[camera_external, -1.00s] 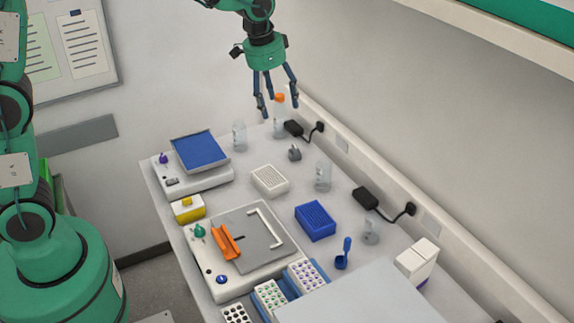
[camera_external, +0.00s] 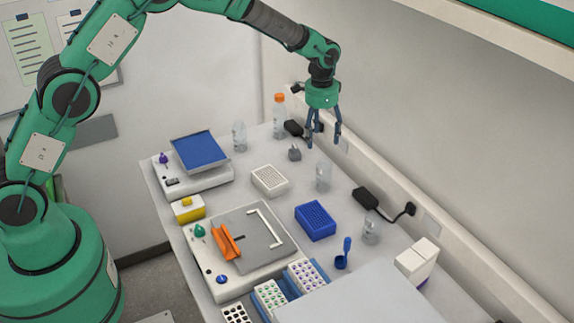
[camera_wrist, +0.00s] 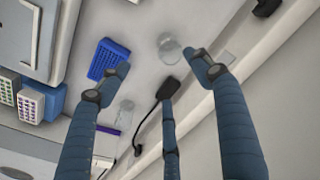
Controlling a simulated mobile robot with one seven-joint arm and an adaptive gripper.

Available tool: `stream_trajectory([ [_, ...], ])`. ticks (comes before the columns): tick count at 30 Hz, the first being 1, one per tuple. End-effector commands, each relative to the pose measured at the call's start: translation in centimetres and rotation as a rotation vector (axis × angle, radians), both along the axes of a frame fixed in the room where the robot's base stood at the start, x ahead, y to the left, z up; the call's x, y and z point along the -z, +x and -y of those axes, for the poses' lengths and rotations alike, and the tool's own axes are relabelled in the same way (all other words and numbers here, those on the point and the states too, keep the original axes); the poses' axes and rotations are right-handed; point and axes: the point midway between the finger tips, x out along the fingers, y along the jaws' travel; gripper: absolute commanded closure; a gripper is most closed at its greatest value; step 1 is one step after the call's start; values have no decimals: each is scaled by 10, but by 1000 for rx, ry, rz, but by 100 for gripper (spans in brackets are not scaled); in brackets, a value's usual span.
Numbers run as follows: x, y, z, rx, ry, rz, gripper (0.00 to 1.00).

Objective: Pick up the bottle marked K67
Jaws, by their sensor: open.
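Several clear bottles stand on the bench, and no K67 marking can be read on any of them. One clear bottle (camera_external: 323,176) stands mid-bench near the wall side, below my gripper. Another clear bottle (camera_external: 370,231) is nearer the front, one (camera_external: 239,137) is at the back left, and an orange-capped bottle (camera_external: 279,118) is at the back. My three-fingered gripper (camera_external: 322,138) is open and empty above the bench near the wall. In the wrist view, a clear bottle (camera_wrist: 170,46) shows beyond the open fingers and another clear bottle (camera_wrist: 125,115) lower left.
A blue rack (camera_external: 315,221) and a white rack (camera_external: 269,180) stand mid-bench. Black power adapters (camera_external: 365,198) with cables lie along the wall. A balance-like device (camera_external: 240,250), a blue-topped device (camera_external: 200,152) and tube racks (camera_external: 271,297) fill the left and front.

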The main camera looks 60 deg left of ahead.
Motion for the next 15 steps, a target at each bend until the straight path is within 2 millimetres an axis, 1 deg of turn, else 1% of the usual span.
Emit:
stream_trajectory([
  [1, 12, 6, -2, 5, 0, -10, 35],
  [6, 45, 19, -5, 17, -1, -31, 35],
  [10, 59, 24, -7, 24, -2, -39, 35],
  [15, 65, 26, -7, 27, -2, -41, 35],
])
